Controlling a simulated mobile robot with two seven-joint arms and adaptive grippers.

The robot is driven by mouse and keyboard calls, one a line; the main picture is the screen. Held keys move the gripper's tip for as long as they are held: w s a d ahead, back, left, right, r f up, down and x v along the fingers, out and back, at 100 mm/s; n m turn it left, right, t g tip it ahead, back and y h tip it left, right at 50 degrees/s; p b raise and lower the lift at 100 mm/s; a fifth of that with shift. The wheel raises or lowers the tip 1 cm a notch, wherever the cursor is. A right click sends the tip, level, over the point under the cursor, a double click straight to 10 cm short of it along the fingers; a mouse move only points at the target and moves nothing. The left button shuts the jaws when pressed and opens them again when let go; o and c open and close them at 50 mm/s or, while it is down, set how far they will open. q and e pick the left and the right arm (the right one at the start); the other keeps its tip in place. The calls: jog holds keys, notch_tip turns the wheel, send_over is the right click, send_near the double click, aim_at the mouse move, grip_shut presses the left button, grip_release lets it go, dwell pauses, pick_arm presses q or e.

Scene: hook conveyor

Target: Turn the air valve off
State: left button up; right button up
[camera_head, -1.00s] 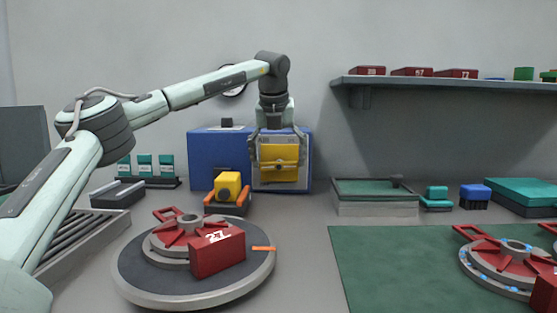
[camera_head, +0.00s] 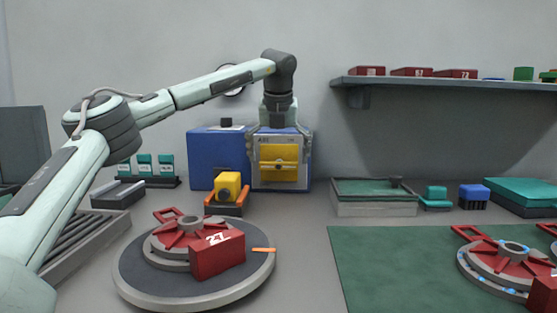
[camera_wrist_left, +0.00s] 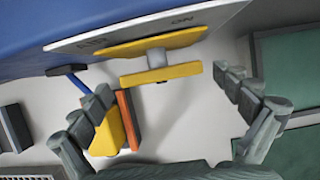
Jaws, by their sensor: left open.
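The air valve is a yellow plate with a yellow bar handle (camera_head: 280,164) on the white front panel (camera_head: 262,184) of a blue box (camera_head: 203,150). The handle lies level across the plate. In the left wrist view the bar (camera_wrist_left: 160,74) stands out from the plate on a grey stem, and the panel carries the words AIR and ON. My left gripper (camera_head: 280,156) hangs in front of the panel. Its fingers are spread wide, one on each side of the valve, and hold nothing. In the wrist view the bar lies between the fingertips, apart from both.
A yellow block (camera_head: 228,185) in an orange holder stands left of the valve, in front of the box. A round turntable (camera_head: 130,285) with a red part is nearer. A grey tray (camera_head: 375,208) stands to the right, and a shelf (camera_head: 450,82) is above it.

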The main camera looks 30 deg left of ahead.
pick_arm(q)
jog(key=v, duration=1.1)
jog(key=shift+s+r, duration=0.15)
jog(key=shift+r, duration=0.15)
jog(key=shift+d, duration=0.15)
